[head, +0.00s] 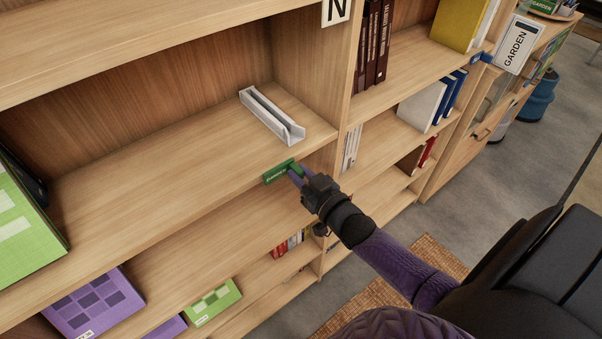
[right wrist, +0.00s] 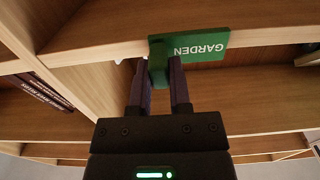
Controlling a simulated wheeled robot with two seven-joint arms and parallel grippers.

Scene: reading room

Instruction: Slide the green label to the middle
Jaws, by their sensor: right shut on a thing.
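The green label (head: 277,173) sits on the front edge of a wooden shelf (head: 200,160) in the head view, right of the shelf's middle. In the right wrist view the label (right wrist: 203,45) reads GARDEN, upside down, and has a green block at its left end. My right gripper (head: 297,173) is shut on that green block. Its two purple fingers (right wrist: 160,88) stand on either side of the block in the right wrist view. My left gripper is in neither view.
A white tray-like holder (head: 272,116) lies on the same shelf, behind the label. An upright divider (head: 345,75) stands to the right. A green box (head: 25,225) stands at the shelf's left end. The front edge left of the label is clear.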

